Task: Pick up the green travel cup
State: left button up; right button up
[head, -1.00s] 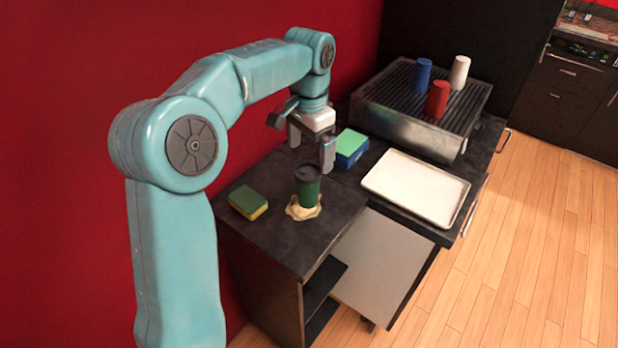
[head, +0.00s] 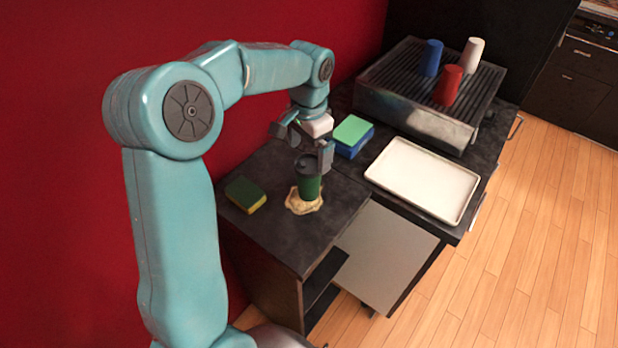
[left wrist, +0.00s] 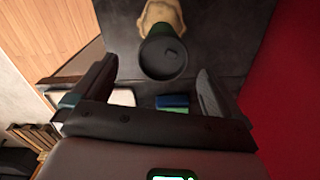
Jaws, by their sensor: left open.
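The green travel cup (head: 308,181) with a dark lid stands upright on a pale spill (head: 303,203) on the dark counter. In the left wrist view its dark lid (left wrist: 162,55) shows from above, beyond the fingertips and roughly midway between them. My left gripper (head: 305,147) is open and empty, just behind and above the cup in the head view. In the left wrist view its two fingers (left wrist: 155,88) are spread wide. I cannot tell whether a finger touches the cup. My right gripper is not in view.
A green and yellow sponge (head: 245,194) lies left of the cup. A green and blue box-like stack (head: 353,135) sits behind the gripper. A white tray (head: 422,180) lies to the right. Blue (head: 430,58), red (head: 448,84) and white (head: 471,56) cups stand on a ribbed rack (head: 405,80).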

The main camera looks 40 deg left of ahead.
aim_at(308, 165)
pick_arm(q)
notch_tip(308, 165, down, 3)
jog(key=shift+a+r, duration=0.1)
jog(key=shift+a, duration=0.05)
jog(key=shift+f+p, duration=0.3)
jog(key=shift+f, duration=0.2)
notch_tip(308, 165, down, 5)
jog(key=shift+w+a+r+p, duration=0.1)
jog(key=shift+r+p, duration=0.05)
jog(key=shift+p, duration=0.45)
jog(key=shift+r, duration=0.1)
jog(key=shift+c, duration=0.9)
jog(key=c, duration=0.5)
